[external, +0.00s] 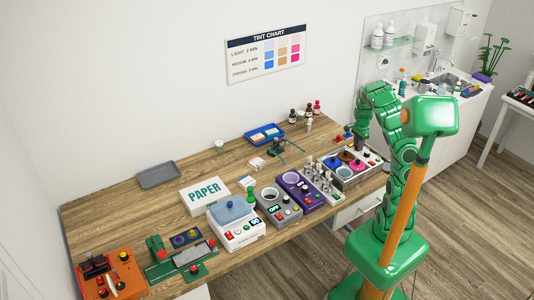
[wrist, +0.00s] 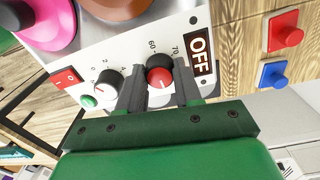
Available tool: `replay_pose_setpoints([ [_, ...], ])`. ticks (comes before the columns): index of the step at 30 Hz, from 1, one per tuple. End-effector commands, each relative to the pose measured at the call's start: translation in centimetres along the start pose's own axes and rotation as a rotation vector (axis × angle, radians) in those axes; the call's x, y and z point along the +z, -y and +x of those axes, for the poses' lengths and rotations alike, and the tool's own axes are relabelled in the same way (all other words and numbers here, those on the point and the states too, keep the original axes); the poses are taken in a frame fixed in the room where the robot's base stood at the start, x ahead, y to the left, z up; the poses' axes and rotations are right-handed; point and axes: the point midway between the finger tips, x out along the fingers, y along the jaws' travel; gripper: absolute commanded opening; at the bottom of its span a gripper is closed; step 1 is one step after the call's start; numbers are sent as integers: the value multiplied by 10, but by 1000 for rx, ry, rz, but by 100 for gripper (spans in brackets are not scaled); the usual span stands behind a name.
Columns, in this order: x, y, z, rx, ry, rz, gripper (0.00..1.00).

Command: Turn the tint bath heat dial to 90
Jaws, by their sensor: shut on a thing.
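The tint bath (external: 378,158) is a white unit with coloured pots at the table's right end. Its heat dial (wrist: 158,77) is black with a red cap; the numbers 60 and 70 show beside it in the wrist view. Other numbers around it are hidden by the fingers. I cannot tell which value it points to. A dark display (wrist: 199,53) beside it reads OFF. My gripper (wrist: 160,88) is shut on the heat dial, one dark finger on each side. In the external view my gripper (external: 360,146) is over the bath, its fingertips too small to make out.
Red (wrist: 285,30) and blue (wrist: 273,75) knobs stand on the table at right.

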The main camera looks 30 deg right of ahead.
Motion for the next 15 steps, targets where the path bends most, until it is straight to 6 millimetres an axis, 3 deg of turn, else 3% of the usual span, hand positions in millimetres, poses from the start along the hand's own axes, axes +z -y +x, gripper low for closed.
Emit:
replay_pose_setpoints([
  [11,0,1,-1,-4,-2,4,4],
  [12,0,1,-1,-4,-2,4,36],
  [15,0,1,-1,-3,-1,4,51],
])
